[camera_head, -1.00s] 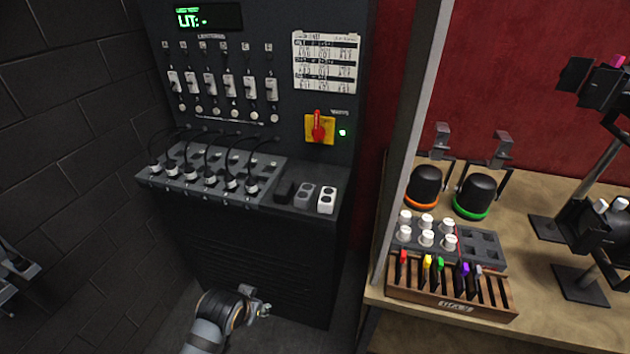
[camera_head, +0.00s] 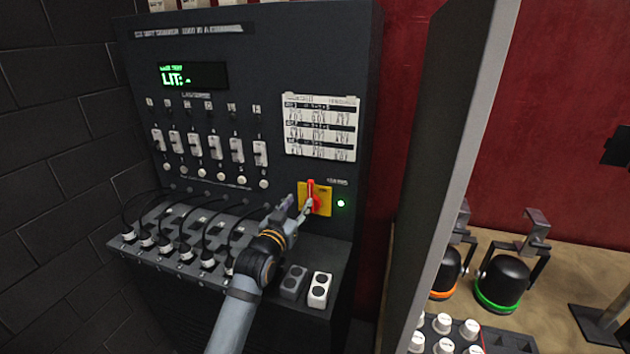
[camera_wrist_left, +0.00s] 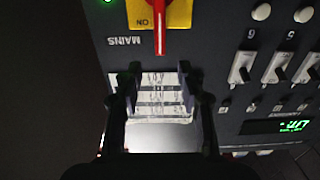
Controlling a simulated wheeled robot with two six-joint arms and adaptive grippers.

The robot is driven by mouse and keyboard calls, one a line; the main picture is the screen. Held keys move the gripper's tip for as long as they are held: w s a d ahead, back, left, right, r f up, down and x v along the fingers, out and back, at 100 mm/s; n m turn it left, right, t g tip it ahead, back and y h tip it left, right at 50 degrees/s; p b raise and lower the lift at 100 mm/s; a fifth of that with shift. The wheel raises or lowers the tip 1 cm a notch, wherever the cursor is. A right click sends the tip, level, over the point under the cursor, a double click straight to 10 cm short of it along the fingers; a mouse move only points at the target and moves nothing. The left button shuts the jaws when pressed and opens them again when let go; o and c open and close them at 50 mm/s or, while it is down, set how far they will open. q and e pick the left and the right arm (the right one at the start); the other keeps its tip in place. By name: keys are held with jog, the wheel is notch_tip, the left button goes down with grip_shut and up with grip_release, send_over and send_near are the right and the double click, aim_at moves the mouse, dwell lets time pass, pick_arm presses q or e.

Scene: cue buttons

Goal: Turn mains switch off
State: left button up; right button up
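The mains switch is a red handle (camera_head: 310,190) on a yellow plate (camera_head: 326,200) on the dark dimmer panel. The handle stands vertical, and the green lamp (camera_head: 341,203) beside it is lit. In the left wrist view the red handle (camera_wrist_left: 160,28) points along the ON mark, beside the word MAINS. My left gripper (camera_head: 299,208) is in front of the panel, overlapping the plate's lower left. In the left wrist view my left gripper (camera_wrist_left: 155,82) is open and empty, its fingers apart; the handle lies beyond the fingertips. Contact cannot be told. My right gripper is not in view.
Six sliders (camera_head: 197,145) and a lit display (camera_head: 194,76) are left of the switch. A paper chart (camera_head: 320,127) hangs above it. Cabled plugs (camera_head: 165,243) and two socket blocks (camera_head: 319,290) sit on the ledge below. A grey post (camera_head: 455,180) stands right.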

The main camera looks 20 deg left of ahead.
aim_at(309, 184)
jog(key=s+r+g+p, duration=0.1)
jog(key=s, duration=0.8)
pick_arm(q)
jog(key=w, duration=0.2)
jog(key=w+r+p, duration=0.1)
jog(key=w, duration=0.2)
jog(key=shift+d, duration=0.15)
jog(key=w+p, duration=0.1)
jog(key=w, duration=0.2)
jog(key=shift+f, duration=0.15)
jog(key=shift+w, duration=0.25)
jog(key=shift+c, duration=0.2)
jog(key=c, duration=0.7)
grip_shut()
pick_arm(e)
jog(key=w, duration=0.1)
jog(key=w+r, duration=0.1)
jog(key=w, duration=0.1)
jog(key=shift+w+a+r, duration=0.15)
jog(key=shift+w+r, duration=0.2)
